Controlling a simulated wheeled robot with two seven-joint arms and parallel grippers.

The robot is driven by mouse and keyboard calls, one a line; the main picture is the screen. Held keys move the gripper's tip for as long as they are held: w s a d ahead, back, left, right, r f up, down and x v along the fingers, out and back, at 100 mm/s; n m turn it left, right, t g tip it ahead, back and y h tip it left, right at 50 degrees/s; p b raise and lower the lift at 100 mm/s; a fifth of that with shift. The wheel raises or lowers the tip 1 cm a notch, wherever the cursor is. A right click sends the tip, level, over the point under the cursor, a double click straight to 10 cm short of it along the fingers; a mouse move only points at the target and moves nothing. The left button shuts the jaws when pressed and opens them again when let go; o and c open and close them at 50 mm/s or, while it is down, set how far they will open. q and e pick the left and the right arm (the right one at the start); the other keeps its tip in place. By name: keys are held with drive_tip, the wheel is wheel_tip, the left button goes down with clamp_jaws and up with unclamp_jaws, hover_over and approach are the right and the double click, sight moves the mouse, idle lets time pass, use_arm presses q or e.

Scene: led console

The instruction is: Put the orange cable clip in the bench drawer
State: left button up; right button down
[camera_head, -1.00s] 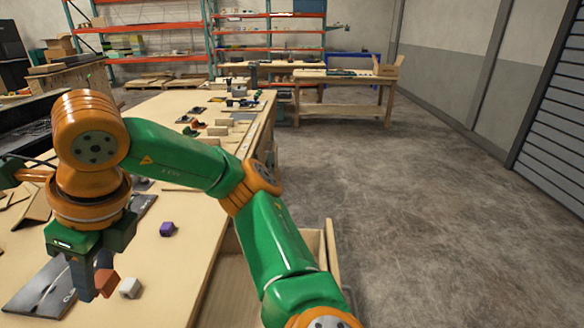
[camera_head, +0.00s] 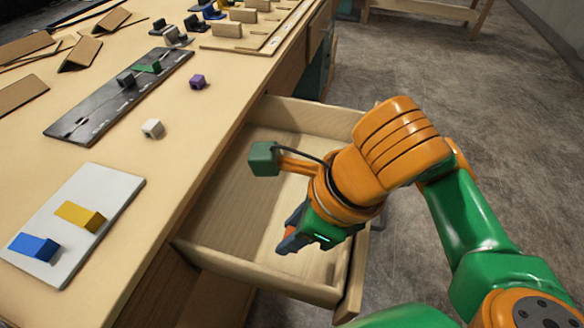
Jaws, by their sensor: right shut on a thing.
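My right gripper (camera_head: 293,238) is over the open bench drawer (camera_head: 225,262), pointing down and to the left. It is shut on the orange cable clip (camera_head: 290,231), of which only a small orange patch shows between the dark fingers. The clip appears to be above the drawer floor, near its front right part; the exact height is hard to tell. The drawer is light wood, pulled out from the bench, and looks empty where visible. My arm hides part of its right side. My left gripper is not in view.
The bench top (camera_head: 110,165) bears a white plate (camera_head: 120,188) with a yellow block (camera_head: 80,216) and a blue block (camera_head: 34,247). A dark panel (camera_head: 85,122), a white block (camera_head: 152,128) and a purple block (camera_head: 198,82) lie beyond. The floor right of the drawer is clear.

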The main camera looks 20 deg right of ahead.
drive_tip(key=w+d+f, duration=0.1)
drive_tip(key=w+f, duration=0.1)
drive_tip(key=w+d+f+b, duration=0.1)
drive_tip(key=w+f, duration=0.1)
drive_tip(key=w, duration=0.1)
drive_tip(key=w+d+f+b, duration=0.1)
drive_tip(key=w+f, duration=0.1)
drive_tip(key=shift+w+f, duration=0.25)
drive_tip(key=shift+w, duration=0.05)
drive_tip(key=f, duration=0.2)
drive_tip(key=w+f, duration=0.1)
drive_tip(key=shift+d+f, duration=0.25)
drive_tip(key=shift+f, duration=0.45)
drive_tip(key=shift+f, duration=0.1)
drive_tip(key=shift+f, duration=0.1)
drive_tip(key=c, duration=0.5)
unclamp_jaws()
drive_tip(key=shift+c, duration=0.2)
